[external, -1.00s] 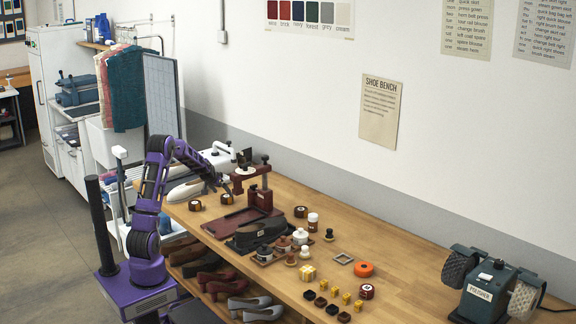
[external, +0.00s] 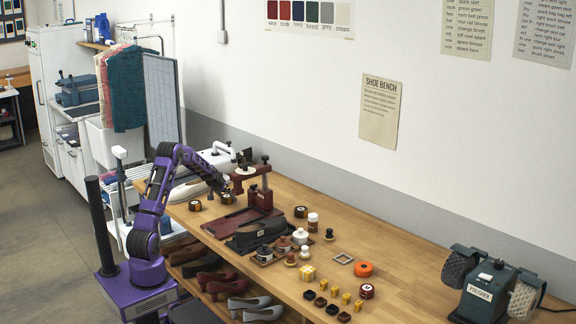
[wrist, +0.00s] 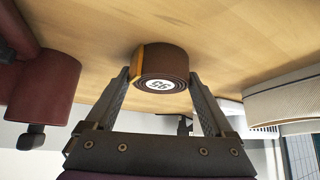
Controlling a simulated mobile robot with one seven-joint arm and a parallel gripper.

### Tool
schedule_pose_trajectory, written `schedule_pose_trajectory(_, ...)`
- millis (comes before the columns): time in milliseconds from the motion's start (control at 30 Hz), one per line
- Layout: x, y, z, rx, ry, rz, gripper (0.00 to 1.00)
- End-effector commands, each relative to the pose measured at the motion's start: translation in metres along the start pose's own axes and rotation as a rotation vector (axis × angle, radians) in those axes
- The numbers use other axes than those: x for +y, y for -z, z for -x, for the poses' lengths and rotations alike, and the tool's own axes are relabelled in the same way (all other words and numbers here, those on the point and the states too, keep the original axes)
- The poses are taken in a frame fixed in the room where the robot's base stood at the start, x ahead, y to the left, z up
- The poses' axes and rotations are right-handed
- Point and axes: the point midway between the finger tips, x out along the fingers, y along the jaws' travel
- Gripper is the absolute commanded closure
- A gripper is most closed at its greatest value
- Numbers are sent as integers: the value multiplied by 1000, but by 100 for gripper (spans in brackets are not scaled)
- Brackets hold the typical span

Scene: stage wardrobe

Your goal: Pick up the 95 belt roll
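The 95 belt roll (wrist: 161,72) is a dark brown coil with an orange-yellow strip and a round white label reading 95, seen upside down in the wrist view. It sits on the wooden bench. My gripper (wrist: 161,80) is open, with one finger on each side of the roll and the fingertips close to its sides; contact cannot be made out. In the external view my gripper (external: 225,190) is low at the bench beside the red press, and the roll by it (external: 227,198) is partly covered by the gripper.
The dark red press (external: 262,195) stands close right of my gripper. Other rolls stand at the left (external: 195,205), by the press (external: 301,211) and farther right (external: 367,290). Bottles and small blocks fill the middle bench.

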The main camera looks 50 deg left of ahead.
Motion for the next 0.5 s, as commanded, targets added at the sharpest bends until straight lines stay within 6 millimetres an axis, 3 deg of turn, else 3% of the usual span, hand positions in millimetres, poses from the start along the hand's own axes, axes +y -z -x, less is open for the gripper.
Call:
schedule_pose_trajectory(33,0,0,0,0,0,0,23)
schedule_pose_trajectory(367,0,0,0,0,0,0,82)
schedule_pose_trajectory(500,0,0,0,0,0,0,82)
